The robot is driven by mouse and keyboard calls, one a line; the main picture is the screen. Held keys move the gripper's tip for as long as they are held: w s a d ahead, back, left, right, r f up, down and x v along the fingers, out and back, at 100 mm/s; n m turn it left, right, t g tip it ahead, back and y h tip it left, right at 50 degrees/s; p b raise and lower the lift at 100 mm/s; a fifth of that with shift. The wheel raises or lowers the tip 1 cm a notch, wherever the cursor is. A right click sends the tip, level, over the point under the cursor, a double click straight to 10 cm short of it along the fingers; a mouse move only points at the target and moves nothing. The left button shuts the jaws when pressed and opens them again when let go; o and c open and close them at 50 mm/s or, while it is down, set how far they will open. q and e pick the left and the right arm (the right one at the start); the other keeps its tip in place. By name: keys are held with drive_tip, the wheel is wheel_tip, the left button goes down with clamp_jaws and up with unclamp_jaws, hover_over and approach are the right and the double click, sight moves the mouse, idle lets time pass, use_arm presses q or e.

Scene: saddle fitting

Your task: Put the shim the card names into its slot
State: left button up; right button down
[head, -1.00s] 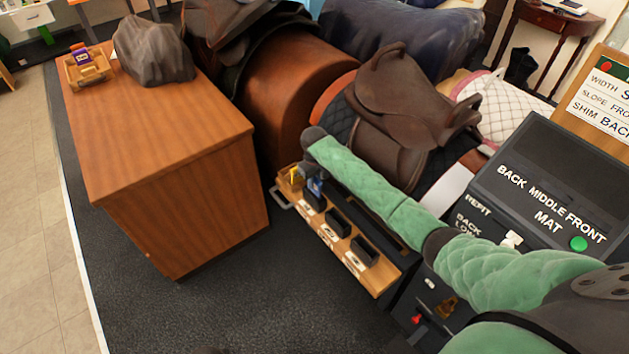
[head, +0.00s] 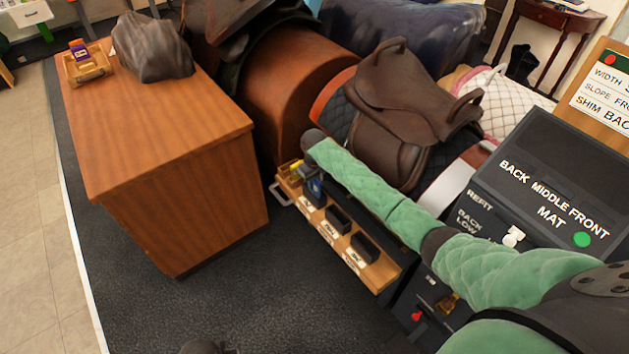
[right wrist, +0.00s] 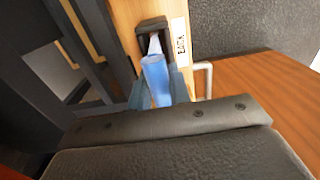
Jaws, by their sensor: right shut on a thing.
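My right gripper (head: 313,188) is at the far end of the wooden shim tray (head: 381,275). In the right wrist view it is shut on a blue shim (right wrist: 156,80). The shim's far end meets the dark holder (right wrist: 152,27) beside a white label reading BACK (right wrist: 181,39). I cannot tell how deep it sits in the holder. Two more black holders, a middle one (head: 339,219) and a near one (head: 364,247), stand along the tray. The card (head: 603,102) is cut off by the picture edge; its last line reads SHIM BAC. My left gripper is not in view.
A black console (head: 560,165) marked BACK MIDDLE FRONT MAT has a green button (head: 581,240). A brown saddle (head: 405,105) is behind my right arm. A wooden cabinet (head: 165,170) stands left of the tray, with dark floor between. A metal handle (head: 279,194) sticks out at the tray's end.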

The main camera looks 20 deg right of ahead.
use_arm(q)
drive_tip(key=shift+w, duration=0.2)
use_arm(e)
drive_tip(key=c, duration=1.2)
unclamp_jaws()
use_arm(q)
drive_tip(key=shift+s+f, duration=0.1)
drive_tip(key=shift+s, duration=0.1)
use_arm(e)
drive_tip(key=shift+r, duration=0.3)
wheel_tip(320, 180, up, 6)
drive_tip(key=shift+f+b, duration=0.15)
drive_tip(key=shift+b, duration=0.5)
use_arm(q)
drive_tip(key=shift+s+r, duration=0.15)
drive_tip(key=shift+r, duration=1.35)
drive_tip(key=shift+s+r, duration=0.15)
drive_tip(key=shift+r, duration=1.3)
use_arm(e)
drive_tip(key=shift+r, duration=0.75)
